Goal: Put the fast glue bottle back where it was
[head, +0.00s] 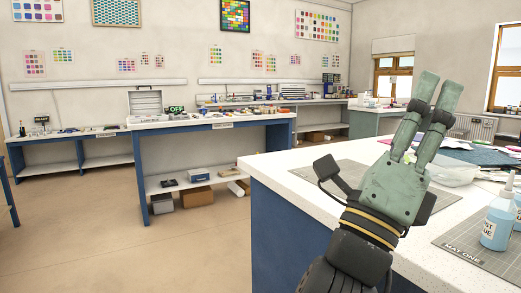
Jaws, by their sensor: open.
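The fast glue bottle (496,226) is pale blue with a partly visible label. My gripper and wrist hide part of the worktop.
Another grey mat (343,176) lies on the worktop left of my gripper, partly hidden. A clear plastic bag or tub (455,173) and a dark teal mat (487,157) lie behind the bottle. A blue-legged bench (240,119) stands across open floor (95,225).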

